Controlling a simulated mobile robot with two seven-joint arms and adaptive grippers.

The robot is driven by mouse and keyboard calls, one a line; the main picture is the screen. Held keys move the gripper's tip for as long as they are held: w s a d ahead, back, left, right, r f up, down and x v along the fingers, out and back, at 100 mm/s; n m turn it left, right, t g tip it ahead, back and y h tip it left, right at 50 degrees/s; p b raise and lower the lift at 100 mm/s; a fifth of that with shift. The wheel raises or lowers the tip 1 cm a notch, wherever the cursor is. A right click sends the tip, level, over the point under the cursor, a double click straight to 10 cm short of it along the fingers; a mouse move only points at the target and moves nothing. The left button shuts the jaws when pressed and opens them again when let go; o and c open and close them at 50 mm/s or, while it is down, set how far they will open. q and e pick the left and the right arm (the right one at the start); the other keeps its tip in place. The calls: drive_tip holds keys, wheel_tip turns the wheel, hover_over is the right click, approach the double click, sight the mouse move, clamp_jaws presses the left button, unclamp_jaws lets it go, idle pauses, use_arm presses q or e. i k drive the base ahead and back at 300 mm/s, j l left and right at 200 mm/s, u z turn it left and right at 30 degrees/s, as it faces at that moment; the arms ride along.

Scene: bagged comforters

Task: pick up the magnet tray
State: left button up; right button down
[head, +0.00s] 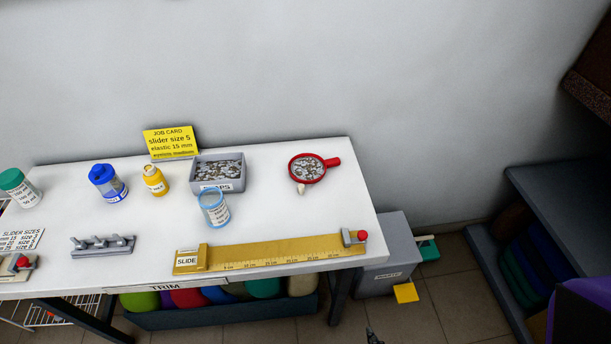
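The magnet tray appears to be the round red dish (292,175) at the back right of the white table. It is full of small silvery metal pieces, and a short red handle points right. A small cream-coloured piece shows at its front edge. No gripper is near it. A small dark tip (373,337) at the bottom edge looks like the end of my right gripper. Too little of it shows to tell whether it is open or shut. My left gripper is not in view.
Left of the dish stand a grey snaps bin (232,186), a clear blue-rimmed jar (215,208) and a yellow bottle (154,180). A yellow ruler slide (275,252) lies along the front of the white table (335,205). A grey box (392,250) stands beside the table's right end.

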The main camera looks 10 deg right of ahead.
sight(304, 168)
drive_tip(key=u, duration=0.3)
drive_tip(key=l+u, duration=0.95)
drive_tip(key=k+l+u, duration=0.1)
drive_tip(key=l, duration=0.2)
drive_tip(key=k+l+u, duration=0.1)
drive_tip(key=l, duration=0.2)
drive_tip(key=k+l+u, duration=0.1)
drive_tip(key=k+l, duration=0.1)
drive_tip(key=l, duration=0.2)
drive_tip(key=k+l, duration=0.15)
drive_tip(key=l, duration=0.15)
drive_tip(key=k+l, duration=0.1)
drive_tip(key=l, duration=0.2)
drive_tip(key=k+l, duration=0.15)
drive_tip(key=l, duration=0.2)
drive_tip(key=i+j, duration=0.75)
drive_tip(key=j, duration=0.3)
